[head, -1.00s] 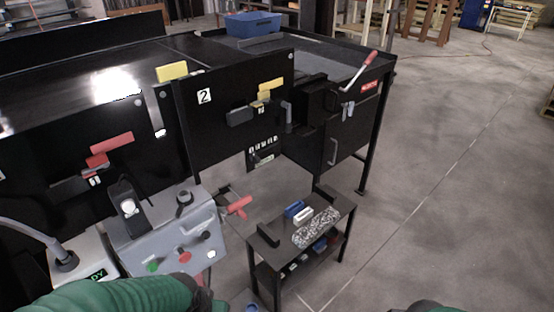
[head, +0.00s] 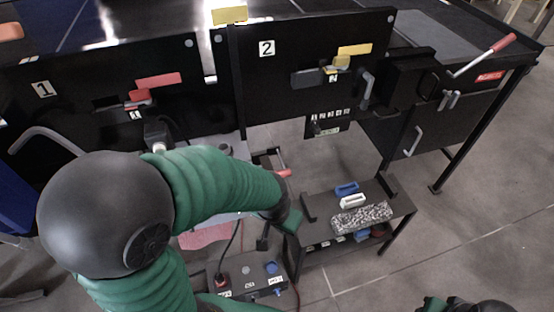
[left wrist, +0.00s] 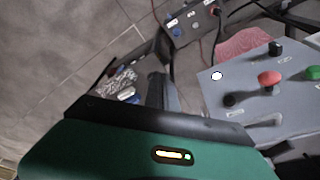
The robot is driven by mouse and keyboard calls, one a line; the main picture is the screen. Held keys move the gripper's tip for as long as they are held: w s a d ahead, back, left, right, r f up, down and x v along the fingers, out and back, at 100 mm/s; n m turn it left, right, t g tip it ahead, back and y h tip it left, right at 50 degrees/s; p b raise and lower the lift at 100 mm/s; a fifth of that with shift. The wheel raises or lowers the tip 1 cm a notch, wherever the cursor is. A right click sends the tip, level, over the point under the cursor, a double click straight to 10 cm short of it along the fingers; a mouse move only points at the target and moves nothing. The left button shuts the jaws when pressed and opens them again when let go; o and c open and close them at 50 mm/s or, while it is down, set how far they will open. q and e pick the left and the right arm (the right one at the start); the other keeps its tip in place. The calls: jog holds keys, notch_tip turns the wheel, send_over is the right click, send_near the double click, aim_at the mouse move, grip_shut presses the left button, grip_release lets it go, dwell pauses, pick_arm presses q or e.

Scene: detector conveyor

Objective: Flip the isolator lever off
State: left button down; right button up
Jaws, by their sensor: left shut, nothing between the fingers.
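A long lever with a red grip (head: 497,48) slants up to the right from the black machine's side at the far right in the head view. A red label (head: 490,77) sits just below it; its text is too small to read. My left gripper (head: 291,222) is at the end of the green arm, near the middle, well left of and below this lever. It is shut and empty. In the left wrist view a dark finger part (left wrist: 156,92) shows, and the lever does not. My right gripper (head: 458,305) barely shows at the bottom right edge; its fingers are unclear.
A small black bench (head: 404,205) with blue and white blocks and a speckled slab stands right of my left gripper. A switch box (head: 245,290) lies below. A grey button panel (left wrist: 245,85) shows in the left wrist view. Open floor lies at right.

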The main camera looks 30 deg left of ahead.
pick_arm(q)
jog(key=w+a+r+n+g+y+p, duration=0.1)
jog(key=w+a+r+n+p, duration=0.4)
jog(key=w+r+p, duration=0.3)
jog(key=w+a+r+n+y+p, duration=0.1)
jog(key=w+a+r+n+p, duration=0.4)
jog(key=r, duration=0.4)
jog(key=shift+m, duration=0.4)
jog(key=p+x, duration=0.1)
jog(key=x, duration=0.3)
jog(key=d+p+x, duration=0.1)
jog(key=x, duration=0.3)
jog(key=p+x, duration=0.1)
jog(key=x, duration=0.4)
jog(key=shift+s+d+f+p, duration=0.15)
jog(key=shift+s+d+p, duration=0.15)
jog(key=shift+s, duration=0.05)
jog(key=shift+d, duration=0.1)
